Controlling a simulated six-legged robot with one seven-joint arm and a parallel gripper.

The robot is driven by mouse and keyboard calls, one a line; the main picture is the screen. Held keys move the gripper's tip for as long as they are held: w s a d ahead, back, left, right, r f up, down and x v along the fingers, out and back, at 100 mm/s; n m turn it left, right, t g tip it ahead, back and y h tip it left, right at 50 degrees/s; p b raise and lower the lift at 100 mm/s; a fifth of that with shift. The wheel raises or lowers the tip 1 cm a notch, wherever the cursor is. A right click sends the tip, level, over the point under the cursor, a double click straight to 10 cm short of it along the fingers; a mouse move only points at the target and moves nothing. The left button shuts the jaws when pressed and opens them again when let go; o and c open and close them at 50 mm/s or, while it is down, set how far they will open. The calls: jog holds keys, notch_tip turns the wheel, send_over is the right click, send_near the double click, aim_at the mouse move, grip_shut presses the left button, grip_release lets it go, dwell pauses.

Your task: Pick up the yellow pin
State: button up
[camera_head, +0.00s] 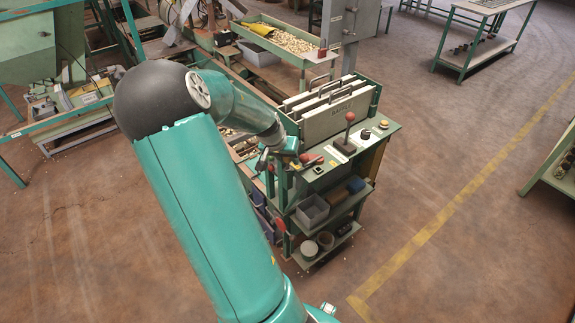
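My teal arm rises from the bottom, bends at a black joint and reaches down to the left end of a green workstand (392,128). My gripper (284,168) is small and dark there, beside the stand's top. Its fingers are too small and partly covered to tell open from shut. A small yellow-topped piece (384,124) sits at the right of the stand's top. I cannot tell for sure which of these is the yellow pin.
A red-knobbed lever (349,118) stands upright on the stand's top, in front of large grey plates (335,115) with handles. Lower shelves hold a grey bin (312,211) and pots. A nut-filled tray (290,40) is behind.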

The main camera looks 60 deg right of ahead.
jog(key=c, duration=0.6)
jog(key=shift+r, duration=0.1)
